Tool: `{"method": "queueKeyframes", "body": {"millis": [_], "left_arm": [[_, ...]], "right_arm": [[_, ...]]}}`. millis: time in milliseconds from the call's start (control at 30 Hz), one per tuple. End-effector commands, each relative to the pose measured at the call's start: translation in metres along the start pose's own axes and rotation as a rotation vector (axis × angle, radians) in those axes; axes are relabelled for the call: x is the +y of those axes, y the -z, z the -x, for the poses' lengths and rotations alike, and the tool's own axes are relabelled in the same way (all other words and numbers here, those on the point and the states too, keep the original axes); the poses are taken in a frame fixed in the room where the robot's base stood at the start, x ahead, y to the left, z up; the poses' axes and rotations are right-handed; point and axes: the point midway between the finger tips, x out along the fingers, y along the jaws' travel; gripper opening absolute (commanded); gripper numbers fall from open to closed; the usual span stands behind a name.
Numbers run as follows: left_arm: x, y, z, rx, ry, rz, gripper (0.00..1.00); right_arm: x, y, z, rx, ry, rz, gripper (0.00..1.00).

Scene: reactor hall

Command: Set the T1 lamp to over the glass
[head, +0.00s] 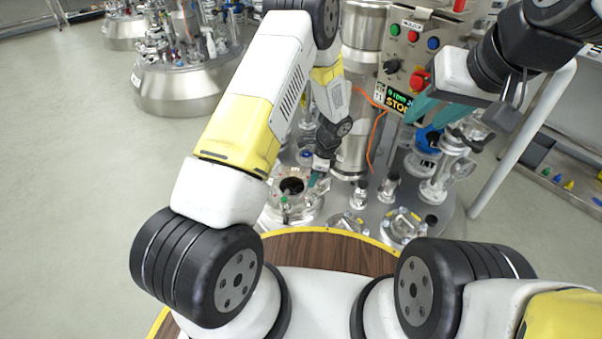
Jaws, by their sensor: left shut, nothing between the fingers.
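A reactor top with shiny metal fittings (403,226) stands in front of me. I cannot tell which fitting is the T1 lamp. A round port with a dark centre (291,186) sits at its near left and may be the glass. My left gripper (318,181) points down just right of this port, shut and empty; my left arm partly hides the area behind it. My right gripper (436,108) has its teal fingers apart in front of the control panel (411,45), with nothing seen between them.
A blue INT-marked part (428,142) and pipework crowd the right. An orange cable (375,140) hangs mid-view. Another vessel (185,85) stands behind left; floor at left is clear.

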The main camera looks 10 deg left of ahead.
Motion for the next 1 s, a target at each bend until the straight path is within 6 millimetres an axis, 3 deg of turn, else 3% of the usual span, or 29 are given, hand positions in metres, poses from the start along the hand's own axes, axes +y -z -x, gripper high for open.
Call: {"method": "queueKeyframes", "body": {"millis": [267, 700, 800, 1000], "left_arm": [[0.001, 0.000, -0.017, -0.001, -0.003, 0.000, 0.00], [0.001, -0.003, -0.105, -0.001, -0.002, 0.003, 0.00], [0.000, -0.020, -0.108, 0.000, -0.001, 0.005, 0.00], [0.000, -0.035, -0.115, 0.000, 0.000, 0.002, 0.00]], "right_arm": [[0.000, 0.000, 0.000, 0.000, 0.000, 0.000, 0.36], [0.000, 0.000, 0.000, 0.000, 0.000, 0.000, 0.36], [0.000, 0.000, 0.000, 0.000, 0.000, 0.000, 0.36], [0.000, 0.000, 0.000, 0.000, 0.000, 0.000, 0.36]]}}
